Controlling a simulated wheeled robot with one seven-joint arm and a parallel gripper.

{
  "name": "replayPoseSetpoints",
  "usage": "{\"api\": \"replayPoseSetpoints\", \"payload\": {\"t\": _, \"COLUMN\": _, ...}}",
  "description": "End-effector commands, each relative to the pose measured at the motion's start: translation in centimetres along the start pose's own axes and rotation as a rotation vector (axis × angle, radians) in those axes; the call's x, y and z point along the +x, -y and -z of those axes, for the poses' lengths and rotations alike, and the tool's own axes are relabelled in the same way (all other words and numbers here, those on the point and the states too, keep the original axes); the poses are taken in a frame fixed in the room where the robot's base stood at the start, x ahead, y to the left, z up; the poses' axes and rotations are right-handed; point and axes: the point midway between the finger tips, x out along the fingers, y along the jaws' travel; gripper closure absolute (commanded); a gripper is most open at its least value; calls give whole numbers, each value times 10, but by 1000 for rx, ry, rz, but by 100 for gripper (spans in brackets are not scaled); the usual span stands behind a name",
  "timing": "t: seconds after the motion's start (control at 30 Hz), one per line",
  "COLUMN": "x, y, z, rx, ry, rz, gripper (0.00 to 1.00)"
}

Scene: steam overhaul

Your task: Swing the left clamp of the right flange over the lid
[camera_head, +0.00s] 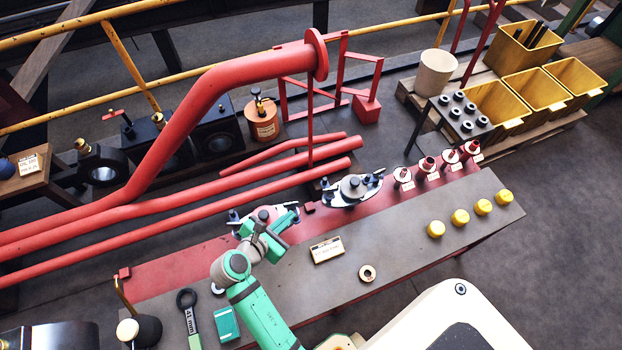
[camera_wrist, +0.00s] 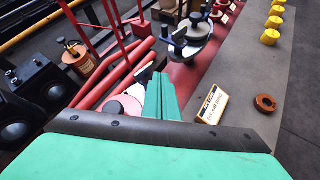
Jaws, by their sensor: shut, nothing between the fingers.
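The right flange (camera_head: 352,191) stands on the red strip of the bench, with a grey lid and dark central knob (camera_head: 352,184) on it. Its left clamp (camera_head: 327,187) is a small piece with a dark upright post at the left rim. Another clamp (camera_head: 375,179) is at the right rim. The right flange shows at the top of the wrist view (camera_wrist: 196,48). I cannot tell exactly how far the left clamp reaches over the lid. My gripper (camera_head: 290,218) is shut and empty, left of the right flange and beside the left flange (camera_head: 262,214), which it partly hides.
Red pipes (camera_head: 270,181) run behind the bench. A small sign (camera_head: 327,249) and a ring (camera_head: 367,273) lie in front of the flanges. Red valve-like parts (camera_head: 427,167) stand to the right, yellow caps (camera_head: 460,217) along the front right.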

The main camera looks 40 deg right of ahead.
Motion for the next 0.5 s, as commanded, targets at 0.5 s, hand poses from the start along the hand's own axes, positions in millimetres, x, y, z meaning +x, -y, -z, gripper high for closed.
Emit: {"api": "replayPoseSetpoints", "payload": {"t": 0.5, "x": 6, "y": -20, "z": -37, "rx": -134, "ry": 63, "rz": 135, "gripper": 100}}
